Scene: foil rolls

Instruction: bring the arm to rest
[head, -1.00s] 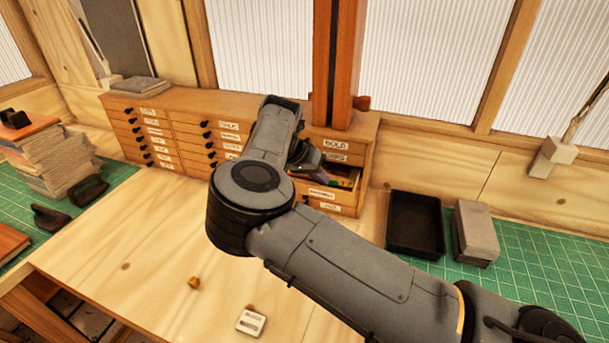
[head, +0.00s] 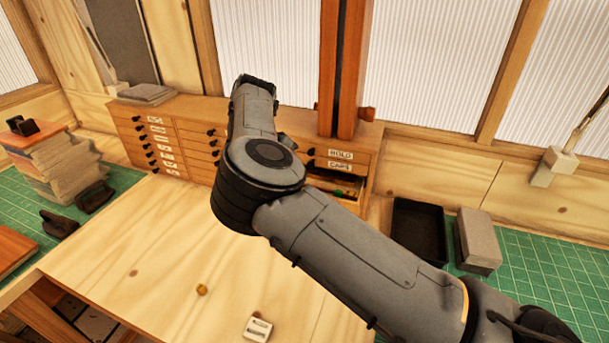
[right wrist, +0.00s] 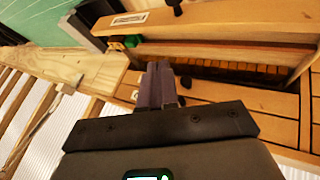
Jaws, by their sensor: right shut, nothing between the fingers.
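My right arm (head: 340,235) reaches in from the lower right of the head view and bends up over the drawer cabinet (head: 190,108). Its gripper is mostly hidden behind the arm there. In the right wrist view my right gripper (right wrist: 158,85) has its fingers together with nothing between them. It is apart from the cabinet's open drawer, whose front (right wrist: 215,22) shows at the top. Green and orange items show at one end of that drawer, which also shows in the head view right of the arm (head: 345,186). My left gripper is out of view.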

